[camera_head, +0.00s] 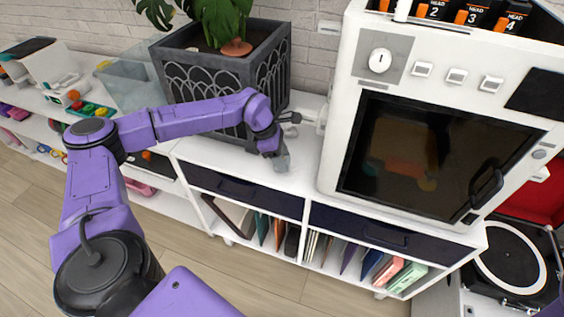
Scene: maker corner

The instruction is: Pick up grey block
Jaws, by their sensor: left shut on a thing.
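My left arm reaches in from the left, and its left gripper (279,150) points down at the white cabinet top, between the planter and the white machine. It is shut on a small grey block (283,162), which shows just below the purple wrist. The wrist and gripper hide part of the block. I cannot tell whether the block touches the cabinet top or is held just above it. My right gripper is not in view.
A dark planter (191,79) with a plant stands behind my left arm. A large white machine (343,107) with a dark window stands close on the right. A clear bin (130,82) is left of the planter. A turntable (505,262) is at lower right. The cabinet top (300,172) is bare in front.

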